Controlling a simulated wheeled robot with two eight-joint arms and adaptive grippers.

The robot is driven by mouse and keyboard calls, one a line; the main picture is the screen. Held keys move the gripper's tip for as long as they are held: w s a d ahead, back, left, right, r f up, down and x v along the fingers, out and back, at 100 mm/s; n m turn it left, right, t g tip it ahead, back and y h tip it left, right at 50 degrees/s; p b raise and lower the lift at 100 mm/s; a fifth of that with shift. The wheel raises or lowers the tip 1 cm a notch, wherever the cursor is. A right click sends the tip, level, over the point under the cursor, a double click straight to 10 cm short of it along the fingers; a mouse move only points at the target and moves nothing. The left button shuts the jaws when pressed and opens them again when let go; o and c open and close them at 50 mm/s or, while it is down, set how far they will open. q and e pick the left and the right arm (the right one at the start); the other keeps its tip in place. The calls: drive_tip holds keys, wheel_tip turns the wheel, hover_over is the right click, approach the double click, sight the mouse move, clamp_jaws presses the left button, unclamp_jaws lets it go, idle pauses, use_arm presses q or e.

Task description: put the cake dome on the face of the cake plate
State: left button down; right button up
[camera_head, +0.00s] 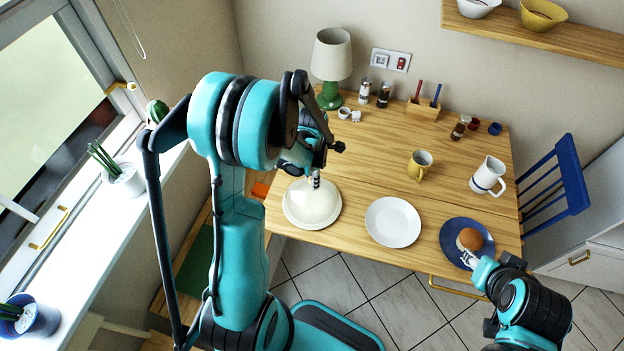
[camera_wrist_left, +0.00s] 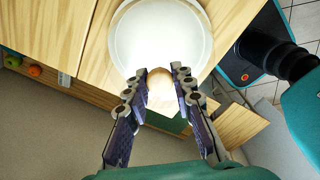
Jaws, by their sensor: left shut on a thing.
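The cake dome (camera_head: 311,205) is pale and round, with a wider rim at its base, at the table's front left. In the left wrist view the white dome (camera_wrist_left: 160,38) lies beyond the fingers, with its brown knob (camera_wrist_left: 159,84) between them. My left gripper (camera_head: 316,180) is above the dome and shut on this knob. I cannot tell whether the dome's rim touches the table. The white cake plate (camera_head: 393,222) lies to the right of the dome, flat and empty. My right gripper (camera_head: 468,260) is beside the bun; its jaw state is unclear.
A blue plate (camera_head: 452,232) with a bun (camera_head: 470,239) is right of the white plate. A yellow mug (camera_head: 420,165) and white jug (camera_head: 489,175) stand behind. A green lamp (camera_head: 331,66), jars and a wooden holder (camera_head: 423,109) line the back.

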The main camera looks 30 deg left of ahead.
use_arm(q)
drive_tip(key=c, duration=1.3)
unclamp_jaws()
drive_tip(key=shift+r, duration=0.15)
wheel_tip(320, 180, up, 11)
drive_tip(key=p, duration=0.3)
drive_tip(key=s+d+r+m+t, duration=0.2)
drive_tip(key=s+d+r+m, duration=0.1)
drive_tip(key=m, duration=0.6)
drive_tip(key=s+d+r+m+t, duration=0.2)
drive_tip(key=s+d+r+m, duration=0.2)
drive_tip(key=m, duration=0.6)
drive_tip(key=s+d+r+m+t, duration=0.3)
drive_tip(key=s+m, duration=0.1)
drive_tip(key=m, duration=0.6)
drive_tip(key=shift+d+r, duration=0.35)
drive_tip(key=shift+r, duration=0.05)
